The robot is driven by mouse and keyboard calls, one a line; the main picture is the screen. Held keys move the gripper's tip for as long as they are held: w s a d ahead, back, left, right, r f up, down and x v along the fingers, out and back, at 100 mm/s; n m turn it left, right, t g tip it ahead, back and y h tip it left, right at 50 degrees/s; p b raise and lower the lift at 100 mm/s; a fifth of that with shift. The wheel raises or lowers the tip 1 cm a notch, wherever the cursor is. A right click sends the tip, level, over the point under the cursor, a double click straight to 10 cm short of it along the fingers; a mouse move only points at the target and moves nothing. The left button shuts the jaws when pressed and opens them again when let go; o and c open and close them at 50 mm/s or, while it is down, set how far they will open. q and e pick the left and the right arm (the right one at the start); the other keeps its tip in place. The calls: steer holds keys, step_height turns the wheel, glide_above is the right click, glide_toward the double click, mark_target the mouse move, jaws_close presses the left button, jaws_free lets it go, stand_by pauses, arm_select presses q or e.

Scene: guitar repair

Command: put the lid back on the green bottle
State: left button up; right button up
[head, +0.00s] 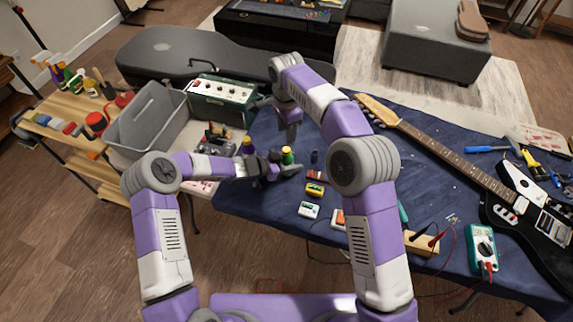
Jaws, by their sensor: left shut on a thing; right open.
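The green bottle (287,152) stands upright toward the left end of the blue-covered table. My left gripper (286,170) is shut on its lower part, which the fingers hide. My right gripper (286,136) is open, pointing down just behind and above the bottle. I see nothing between its fingers. A small dark blue upright piece (315,157) stands right of the bottle; I cannot tell whether it is the lid. The bottle's top is too small to make out clearly.
A purple bottle with a yellow top (248,146) stands left of the green one, behind my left forearm. Small pedals (315,190) lie in front right. A green amplifier (222,92) and grey bin (150,122) are at left. A black guitar (520,215) lies at right.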

arm_select(q)
jaws_close()
arm_select(e)
steer(key=n, duration=0.4)
steer(key=shift+n, duration=0.3)
steer(key=n, duration=0.3)
steer(key=shift+s+f+n, duration=0.1)
steer(key=shift+n, duration=0.3)
steer(key=n, duration=0.5)
steer(key=shift+n, duration=0.4)
steer(key=n, duration=0.5)
steer(key=shift+a+n, duration=0.1)
steer(key=shift+n, duration=0.3)
steer(key=n, duration=0.3)
steer(key=shift+n, duration=0.3)
steer(key=n, duration=0.5)
steer(key=shift+n, duration=0.4)
steer(key=n, duration=0.5)
steer(key=shift+n, duration=0.3)
steer(key=n, duration=0.5)
steer(key=shift+r+n, duration=0.2)
steer(key=shift+n, duration=0.1)
